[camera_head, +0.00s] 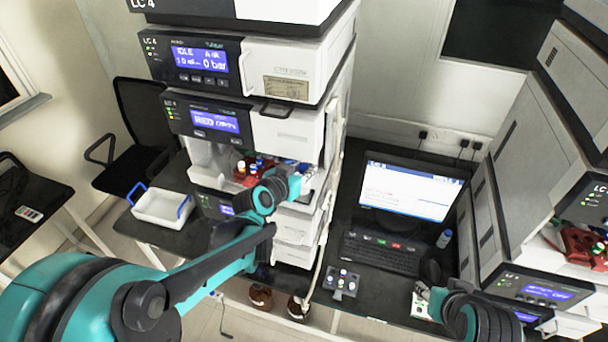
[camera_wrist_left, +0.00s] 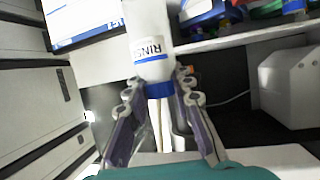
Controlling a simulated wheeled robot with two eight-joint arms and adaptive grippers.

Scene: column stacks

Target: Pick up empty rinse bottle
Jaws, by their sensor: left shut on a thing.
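A white rinse bottle (camera_wrist_left: 148,38) with a blue band (camera_wrist_left: 155,89) and a label reading "RIN" shows in the left wrist view. My left gripper (camera_wrist_left: 160,92) is shut on it at the blue band, one finger on each side. In the head view my left gripper (camera_head: 304,178) is at the front of the middle LC stack, beside the open bay; the bottle is small and mostly hidden there. Its fill level cannot be told. My right gripper (camera_head: 424,291) is at the lower right above the dark bench; its fingers are too small to read.
The LC stack (camera_head: 285,140) holds red racks with coloured caps (camera_head: 250,168). A white tray with blue handles (camera_head: 161,207) stands at left. A monitor (camera_head: 410,190), keyboard (camera_head: 385,252) and small vial rack (camera_head: 341,282) are on the bench. Another stack (camera_head: 535,285) stands right.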

